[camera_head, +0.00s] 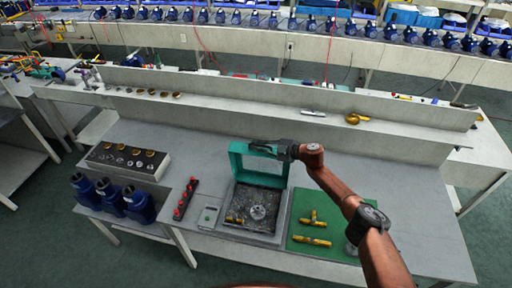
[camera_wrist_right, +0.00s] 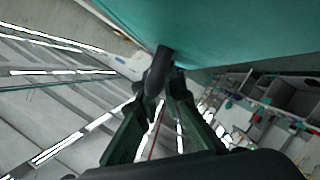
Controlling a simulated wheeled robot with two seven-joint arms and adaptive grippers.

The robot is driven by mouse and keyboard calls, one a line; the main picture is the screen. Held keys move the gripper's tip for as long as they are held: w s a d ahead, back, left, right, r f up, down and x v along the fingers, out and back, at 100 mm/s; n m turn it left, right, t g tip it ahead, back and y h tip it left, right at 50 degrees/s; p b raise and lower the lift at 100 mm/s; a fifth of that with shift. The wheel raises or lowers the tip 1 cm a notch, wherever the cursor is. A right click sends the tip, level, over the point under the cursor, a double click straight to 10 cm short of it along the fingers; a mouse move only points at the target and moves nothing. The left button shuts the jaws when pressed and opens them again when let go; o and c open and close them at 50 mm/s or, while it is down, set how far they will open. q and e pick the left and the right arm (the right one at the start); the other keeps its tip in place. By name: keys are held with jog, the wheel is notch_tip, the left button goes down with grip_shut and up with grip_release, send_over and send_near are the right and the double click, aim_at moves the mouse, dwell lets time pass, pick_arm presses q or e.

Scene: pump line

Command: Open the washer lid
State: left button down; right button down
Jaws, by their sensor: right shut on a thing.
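The washer (camera_head: 248,208) is a grey box in the middle of the table, and its inside is exposed. Its teal lid (camera_head: 243,161) stands raised at the back, roughly upright. My right gripper (camera_head: 272,149) is at the lid's top edge. In the right wrist view the fingers (camera_wrist_right: 160,92) are closed around a dark handle (camera_wrist_right: 158,68) that sticks out beside the teal lid (camera_wrist_right: 230,25). The head view hides most of this handle behind the gripper. My left gripper is not in view.
Inside the washer are a round metal part (camera_head: 258,212) and a brass piece. A green mat (camera_head: 302,226) with brass fittings lies to the right. A small control box (camera_head: 209,215), red-topped parts (camera_head: 185,199) and blue pumps (camera_head: 110,196) stand left. A low wall (camera_head: 225,113) runs behind.

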jog(key=c, duration=2.1)
grip_release()
jog(key=shift+o, duration=0.3)
jog(key=v, duration=1.2)
